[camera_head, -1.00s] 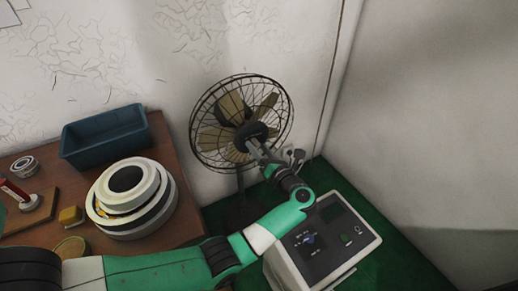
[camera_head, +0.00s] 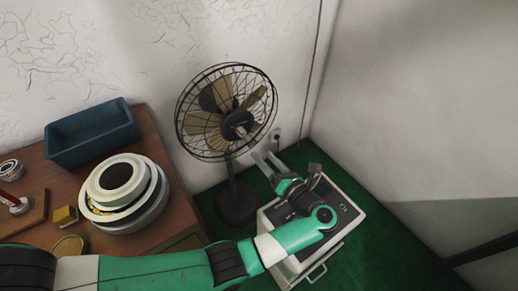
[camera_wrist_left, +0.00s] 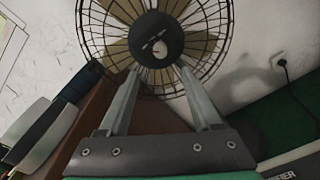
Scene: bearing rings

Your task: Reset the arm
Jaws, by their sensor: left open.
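My left arm (camera_head: 150,271) reaches in from the lower left across the front of the wooden table. My left gripper (camera_head: 262,156) is open and empty, held above the white machine and pointing toward the fan. In the left wrist view its two fingers (camera_wrist_left: 158,70) stand apart with nothing between them, and the fan's hub and cage show behind them. I cannot tell the exact gap between the fingertips and the fan cage. My right gripper is not in view.
A standing fan (camera_head: 226,112) is by the wall. A white machine (camera_head: 350,216) stands on the green floor below my arm. The wooden table (camera_head: 152,130) holds a blue bin (camera_head: 90,137), stacked rings (camera_head: 125,192) and a small yellow block (camera_head: 65,217). Green floor (camera_head: 390,250) is clear at right.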

